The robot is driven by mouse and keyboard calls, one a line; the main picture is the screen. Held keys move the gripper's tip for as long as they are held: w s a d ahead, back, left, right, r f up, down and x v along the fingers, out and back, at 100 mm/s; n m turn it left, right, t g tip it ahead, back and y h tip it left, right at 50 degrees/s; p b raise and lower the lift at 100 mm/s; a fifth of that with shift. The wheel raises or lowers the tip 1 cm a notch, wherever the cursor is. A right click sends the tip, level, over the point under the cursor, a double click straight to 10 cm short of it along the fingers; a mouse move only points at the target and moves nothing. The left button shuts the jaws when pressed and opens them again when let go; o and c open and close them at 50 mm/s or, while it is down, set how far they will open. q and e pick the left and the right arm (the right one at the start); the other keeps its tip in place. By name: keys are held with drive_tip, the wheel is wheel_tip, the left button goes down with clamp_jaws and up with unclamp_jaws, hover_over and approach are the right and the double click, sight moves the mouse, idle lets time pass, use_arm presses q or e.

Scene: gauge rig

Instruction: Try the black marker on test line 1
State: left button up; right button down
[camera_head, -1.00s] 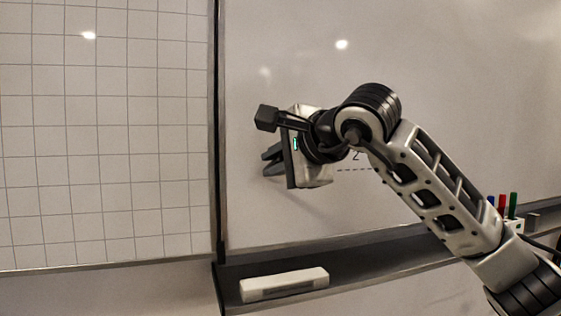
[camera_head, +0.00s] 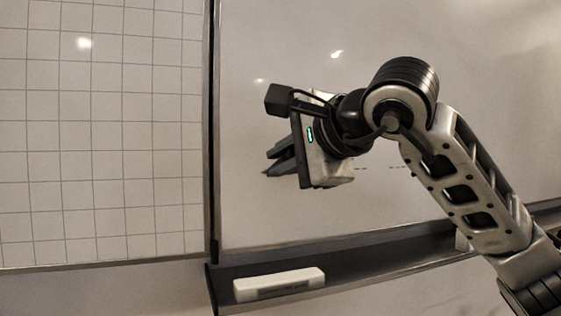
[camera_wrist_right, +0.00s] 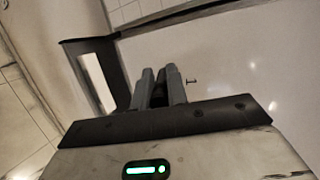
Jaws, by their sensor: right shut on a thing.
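My right gripper (camera_head: 274,161) is in front of the whiteboard (camera_head: 450,60), near its left edge, with its fingers pointing left and toward the board. In the right wrist view its fingers (camera_wrist_right: 158,86) are close together around a narrow dark thing, the black marker (camera_wrist_right: 159,95), mostly hidden between them. I cannot tell whether its tip touches the board. A dashed test line (camera_head: 385,168) shows right of the gripper, partly covered by my arm. A small dark mark (camera_wrist_right: 191,81) is on the board beside the fingers in the wrist view; I cannot read it surely. My left gripper is out of view.
A tray ledge (camera_head: 345,265) runs under the whiteboard, with a white eraser (camera_head: 279,285) at its left end. A dark frame strip (camera_head: 211,150) divides the whiteboard from a gridded panel (camera_head: 100,140) on the left. My right arm covers the marker holder's place on the ledge.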

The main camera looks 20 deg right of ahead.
drive_tip(key=shift+s+b, duration=0.5)
drive_tip(key=shift+s, duration=0.95)
